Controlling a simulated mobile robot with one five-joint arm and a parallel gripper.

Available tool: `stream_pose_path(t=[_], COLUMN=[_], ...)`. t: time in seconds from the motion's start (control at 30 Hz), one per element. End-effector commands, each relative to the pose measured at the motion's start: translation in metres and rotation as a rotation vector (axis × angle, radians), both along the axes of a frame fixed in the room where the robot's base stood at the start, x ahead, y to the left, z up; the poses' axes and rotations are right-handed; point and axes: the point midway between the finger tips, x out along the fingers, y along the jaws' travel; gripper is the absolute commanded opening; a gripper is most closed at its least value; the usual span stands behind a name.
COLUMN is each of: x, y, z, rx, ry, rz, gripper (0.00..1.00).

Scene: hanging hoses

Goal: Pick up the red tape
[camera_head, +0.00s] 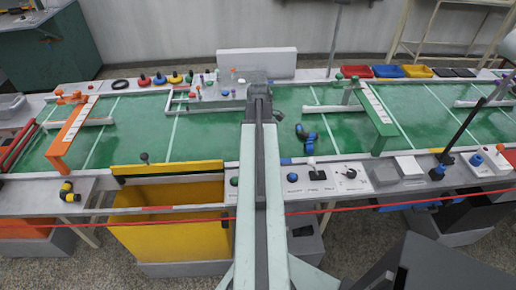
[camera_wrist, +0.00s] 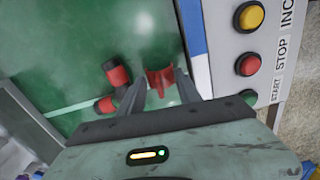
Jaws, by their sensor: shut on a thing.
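In the wrist view the red tape (camera_wrist: 159,78) shows as a small red piece between the fingertips of my gripper (camera_wrist: 160,92), over the green belt. The fingers stand slightly apart with the red piece between them, so my gripper is shut on it. Its lower part is hard to make out. In the head view my arm covers this spot, and neither my gripper nor the red piece can be seen there.
A button panel (camera_wrist: 262,60) is close on the right. In the head view, a yellow bin (camera_head: 170,235) stands in front and a thin red line (camera_head: 400,198) crosses the foreground. Blue pieces (camera_head: 305,133) lie on the belt.

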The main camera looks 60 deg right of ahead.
Motion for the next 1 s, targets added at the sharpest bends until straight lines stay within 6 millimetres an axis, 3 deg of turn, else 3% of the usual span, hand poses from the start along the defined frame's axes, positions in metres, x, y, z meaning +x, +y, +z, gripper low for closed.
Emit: stream_pose_path(t=[0.27,0.63,0.77,1.0], x=[0.0,0.0,0.0,0.0], y=[0.0,0.0,0.0,0.0], z=[0.021,0.095,0.103,0.1], rx=[0.0,0.0,0.0,0.0], ry=[0.0,0.0,0.0,0.0], rz=[0.0,0.0,0.0,0.0], gripper=[0.03,0.03,0.03,0.03])
